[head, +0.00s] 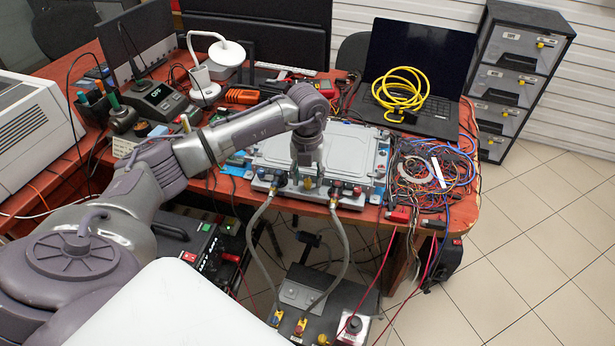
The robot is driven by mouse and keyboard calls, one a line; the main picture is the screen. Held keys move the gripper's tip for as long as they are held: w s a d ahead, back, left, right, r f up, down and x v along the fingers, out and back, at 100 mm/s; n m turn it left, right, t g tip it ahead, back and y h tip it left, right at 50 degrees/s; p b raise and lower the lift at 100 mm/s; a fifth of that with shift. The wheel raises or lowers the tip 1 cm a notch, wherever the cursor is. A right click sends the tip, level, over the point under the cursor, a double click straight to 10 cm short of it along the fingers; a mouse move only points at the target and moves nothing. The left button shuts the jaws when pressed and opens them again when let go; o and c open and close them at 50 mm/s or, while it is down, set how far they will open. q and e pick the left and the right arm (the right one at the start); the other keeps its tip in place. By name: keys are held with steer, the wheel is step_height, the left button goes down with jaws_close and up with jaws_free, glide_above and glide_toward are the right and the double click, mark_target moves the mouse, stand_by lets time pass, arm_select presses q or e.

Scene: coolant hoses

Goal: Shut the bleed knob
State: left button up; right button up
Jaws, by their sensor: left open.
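The grey flat unit (325,150) lies on the red workbench. Its front edge carries a blue-marked hose fitting (279,181) on the left and red fittings (357,192) on the right. My left gripper (307,178) points down at this front edge, between the blue and red fittings. It is open, but its fingers look small and dark here. A small greenish-brown part shows at the fingertips; I cannot tell whether it is the bleed knob or whether the gripper touches it. No bleed knob can be made out for certain. My right gripper is not in view.
A laptop (418,75) with a yellow cable coil (400,92) stands behind. Tangled wires (430,170) lie right.

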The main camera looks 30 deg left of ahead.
arm_select(q)
steer(key=shift+f, duration=0.3)
steer(key=c, duration=0.7)
jaws_close()
steer(key=shift+w+m+b, duration=0.1)
steer(key=shift+m+b, duration=0.4)
steer(key=shift+m, duration=0.5)
steer(key=m, duration=0.2)
steer(key=shift+m, duration=0.3)
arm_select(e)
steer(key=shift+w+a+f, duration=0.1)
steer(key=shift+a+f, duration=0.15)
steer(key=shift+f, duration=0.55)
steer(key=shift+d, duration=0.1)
arm_select(q)
steer(key=o, duration=0.7)
jaws_free()
